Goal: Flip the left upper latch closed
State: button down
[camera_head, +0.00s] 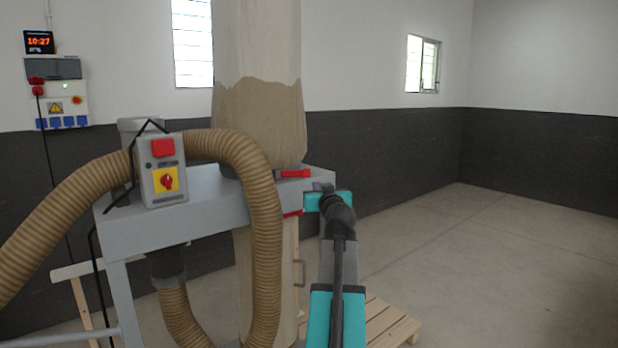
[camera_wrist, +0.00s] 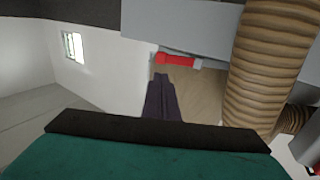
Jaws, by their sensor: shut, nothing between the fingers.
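A red-handled latch (camera_head: 293,173) sits at the foot of the upper tan bag (camera_head: 262,115), on top of the grey frame (camera_head: 205,188). Its handle lies about level; I cannot tell if it is fastened. The wrist picture is upside down; there the red handle (camera_wrist: 176,58) lies between the grey frame (camera_wrist: 185,22) and the bag. My gripper (camera_head: 319,187) is just right of the latch in the head view. In the wrist view its dark fingers (camera_wrist: 161,78) are together and empty, their tips close to the handle in the picture. No contact is visible.
A ribbed tan hose (camera_head: 262,210) arches in front of the bag, left of the latch. A switch box (camera_head: 163,170) stands on the frame. Another red piece (camera_head: 292,213) shows under the frame. A wooden pallet (camera_head: 385,325) lies below. The floor at right is clear.

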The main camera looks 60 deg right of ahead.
jog(key=shift+w+d, duration=0.15)
jog(key=p, duration=0.5)
send_near(307, 174)
jog(key=shift+x, duration=1.85)
jog(key=shift+p+x, duration=0.35)
jog(key=shift+x, duration=1)
jog(key=shift+d+r, duration=0.1)
jog(key=shift+w+b, duration=0.2)
jog(key=shift+b, duration=0.55)
jog(key=shift+s+d+b, duration=0.15)
jog(key=shift+s+b, duration=0.05)
jog(key=shift+b, duration=0.6)
